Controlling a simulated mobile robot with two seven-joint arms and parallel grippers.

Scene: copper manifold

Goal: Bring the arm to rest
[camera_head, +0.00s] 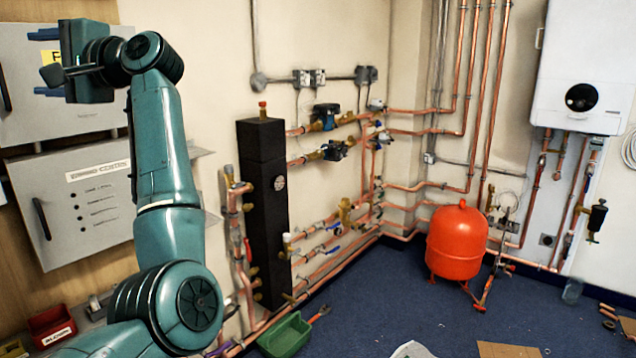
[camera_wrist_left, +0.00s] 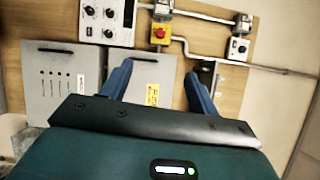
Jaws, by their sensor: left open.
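My left arm (camera_head: 167,170) rises in the left of the head view, bent at the elbow, with its forearm going up. My left gripper (camera_head: 46,62) is at the upper left, in front of the grey control cabinets on the wooden board. Its two blue fingers are spread apart and point left, with nothing between them. In the left wrist view the gripper (camera_wrist_left: 158,88) also shows open and empty, facing the cabinets. The gap between the fingertips and the cabinets cannot be judged exactly. My right gripper is in neither view.
Grey cabinets (camera_head: 70,205) hang on the board behind my arm. A black column (camera_head: 264,215) and copper pipes line the wall to its right. Blue floor (camera_head: 370,300) lies partly clear.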

